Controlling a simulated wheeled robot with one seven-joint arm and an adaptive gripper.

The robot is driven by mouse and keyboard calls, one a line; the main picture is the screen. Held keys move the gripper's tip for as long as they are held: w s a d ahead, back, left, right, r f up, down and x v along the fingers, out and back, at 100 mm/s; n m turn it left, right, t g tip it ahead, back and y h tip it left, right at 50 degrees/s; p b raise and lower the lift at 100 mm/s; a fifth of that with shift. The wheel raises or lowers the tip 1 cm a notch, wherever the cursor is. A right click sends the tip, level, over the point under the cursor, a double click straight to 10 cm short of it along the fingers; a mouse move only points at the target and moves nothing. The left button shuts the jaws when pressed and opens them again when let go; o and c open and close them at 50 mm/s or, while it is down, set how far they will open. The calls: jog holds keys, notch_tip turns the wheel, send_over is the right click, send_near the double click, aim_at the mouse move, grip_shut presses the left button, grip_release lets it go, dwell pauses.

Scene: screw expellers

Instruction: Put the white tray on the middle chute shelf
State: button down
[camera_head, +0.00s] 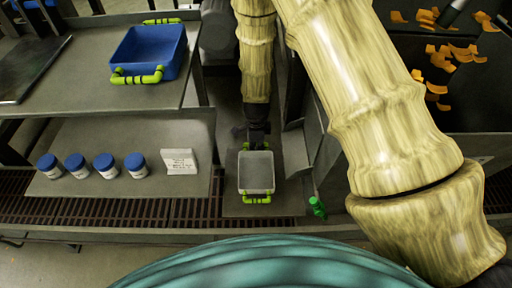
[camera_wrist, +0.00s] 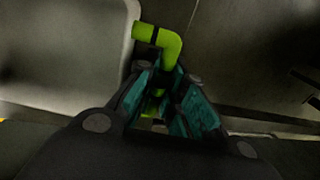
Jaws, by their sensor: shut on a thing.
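The white tray (camera_head: 256,172) has green handles and is at the lower middle of the head view. It is above or on a narrow grey shelf (camera_head: 285,206); I cannot tell whether it touches it. My gripper (camera_head: 257,140) is at the tray's far side. In the wrist view, my gripper (camera_wrist: 168,112) is shut on the tray's green handle (camera_wrist: 168,50), with part of the white tray (camera_wrist: 65,55) at the left. The far handle is mostly hidden by my gripper in the head view.
A blue tray (camera_head: 150,52) with green handles stands on the upper left table. Several blue-lidded jars (camera_head: 104,165) and a white sign (camera_head: 179,161) are on the lower left shelf. A green bottle (camera_head: 317,207) lies right of the tray. Orange pieces (camera_head: 440,60) lie at upper right.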

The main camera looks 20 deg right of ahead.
jog(key=shift+f, duration=0.9)
jog(key=c, duration=1.5)
grip_release()
jog(key=r, duration=0.4)
jog(key=s+r+p, duration=0.1)
jog(key=r, duration=0.7)
jog(key=shift+s+a, duration=0.15)
jog(key=shift+a, duration=0.05)
